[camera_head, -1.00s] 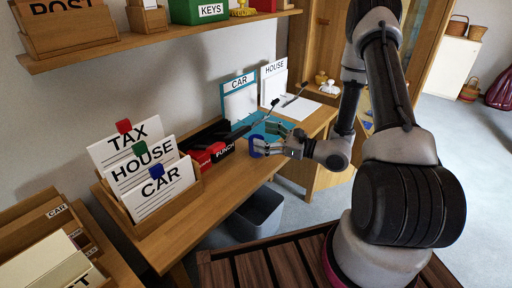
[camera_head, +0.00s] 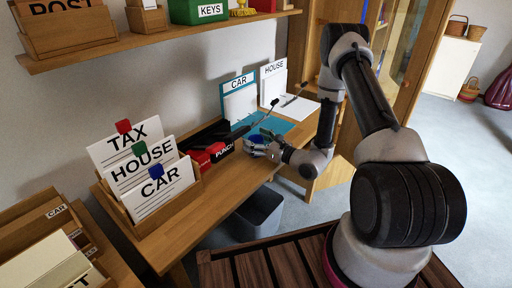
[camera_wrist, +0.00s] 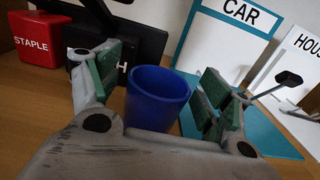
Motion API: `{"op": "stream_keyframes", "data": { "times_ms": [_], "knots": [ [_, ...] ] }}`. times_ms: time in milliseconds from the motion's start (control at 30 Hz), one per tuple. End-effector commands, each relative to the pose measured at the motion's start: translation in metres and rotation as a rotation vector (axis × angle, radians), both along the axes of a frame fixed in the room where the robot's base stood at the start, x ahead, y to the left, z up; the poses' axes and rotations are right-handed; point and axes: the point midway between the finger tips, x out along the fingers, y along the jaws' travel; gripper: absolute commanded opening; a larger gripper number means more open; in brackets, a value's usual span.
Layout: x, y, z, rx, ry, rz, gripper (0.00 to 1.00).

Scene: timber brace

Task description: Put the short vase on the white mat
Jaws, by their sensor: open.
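A short, open-topped blue vessel (camera_wrist: 157,97), seemingly the short vase, stands upright on the wooden desk in the wrist view. My gripper (camera_wrist: 160,85) is open, with a green-padded finger on each side of it; contact cannot be told. In the head view my gripper (camera_head: 262,145) is low over the desk and the blue vessel is mostly hidden by the fingers. A white sheet (camera_head: 300,108) lies at the desk's right end, beside a teal mat (camera_head: 272,127); I cannot tell if this sheet is the white mat.
A red stapler box (camera_wrist: 38,42) and black tool stand left of the gripper. CAR (camera_head: 239,98) and HOUSE (camera_head: 273,80) boards stand behind. A letter holder (camera_head: 150,210) is at the desk's left. A grey bin (camera_head: 258,214) stands below the desk's front edge.

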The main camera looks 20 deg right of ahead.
Motion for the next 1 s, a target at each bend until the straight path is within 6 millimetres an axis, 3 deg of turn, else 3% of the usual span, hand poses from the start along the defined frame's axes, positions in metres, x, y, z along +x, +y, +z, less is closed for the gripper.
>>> {"op": "stream_keyframes", "data": {
  "times_ms": [133, 400, 467, 733, 900, 1000],
  "knots": [
    [0.000, 0.000, 0.000, 0.000, 0.000, 0.000, 0.75],
    [0.000, 0.000, 0.000, 0.000, 0.000, 0.000, 0.26],
    [0.000, 0.000, 0.000, 0.001, -0.001, 0.000, 0.18],
    [0.000, 0.000, 0.003, 0.000, -0.001, 0.000, 0.18],
    [-0.001, -0.001, 0.019, 0.000, -0.002, 0.000, 0.18],
    [-0.018, -0.015, 0.015, 0.002, 0.004, -0.004, 0.18]
  ]
}}
